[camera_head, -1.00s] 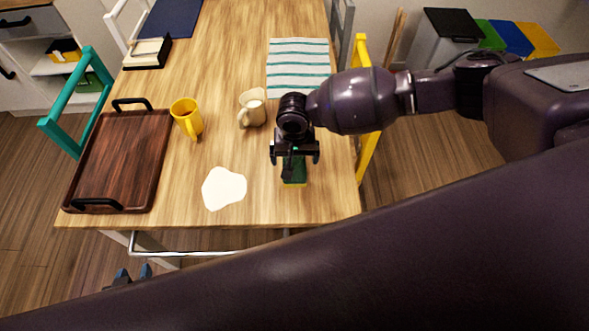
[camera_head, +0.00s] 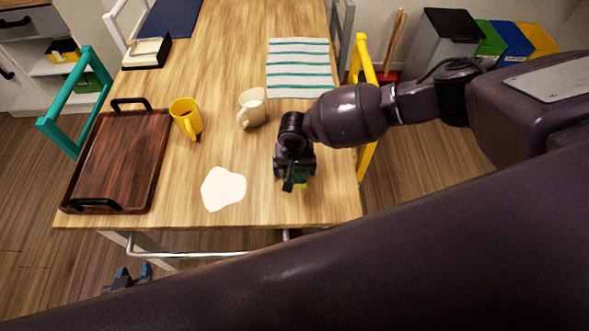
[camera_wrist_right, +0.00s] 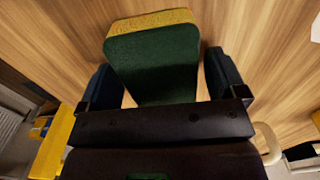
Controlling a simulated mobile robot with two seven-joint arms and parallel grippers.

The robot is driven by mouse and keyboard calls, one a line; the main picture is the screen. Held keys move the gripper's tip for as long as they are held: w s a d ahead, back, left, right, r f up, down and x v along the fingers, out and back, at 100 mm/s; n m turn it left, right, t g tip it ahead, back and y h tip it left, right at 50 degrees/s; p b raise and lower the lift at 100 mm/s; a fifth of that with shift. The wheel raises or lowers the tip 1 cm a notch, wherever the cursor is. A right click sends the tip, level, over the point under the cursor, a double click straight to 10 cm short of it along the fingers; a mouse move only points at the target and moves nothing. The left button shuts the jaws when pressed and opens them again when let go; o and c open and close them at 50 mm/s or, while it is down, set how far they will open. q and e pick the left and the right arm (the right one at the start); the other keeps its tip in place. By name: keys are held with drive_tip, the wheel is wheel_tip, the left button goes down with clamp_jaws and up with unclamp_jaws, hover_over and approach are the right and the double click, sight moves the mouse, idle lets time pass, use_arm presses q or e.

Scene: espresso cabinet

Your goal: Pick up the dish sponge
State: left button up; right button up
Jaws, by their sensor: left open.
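The dish sponge, green with a yellow side, lies on the wooden table (camera_head: 262,205) near its front right. In the head view the sponge (camera_head: 301,183) is mostly hidden under my right gripper (camera_head: 294,178). In the right wrist view the sponge (camera_wrist_right: 155,60) lies between the two fingers of the right gripper (camera_wrist_right: 160,66), which are apart, one on each side, with a narrow gap at the right finger. Contact at the left finger is unclear. My left gripper (camera_head: 132,276) is open and empty, low in front of the table.
A white spill-like patch (camera_head: 223,188) lies left of the sponge. A cream jug (camera_head: 252,108), a yellow mug (camera_head: 186,117), a wooden tray (camera_head: 118,160) and a striped cloth (camera_head: 300,68) are on the table. A yellow chair (camera_head: 366,110) stands at the right edge.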

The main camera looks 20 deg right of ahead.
drive_tip(key=c, duration=0.8)
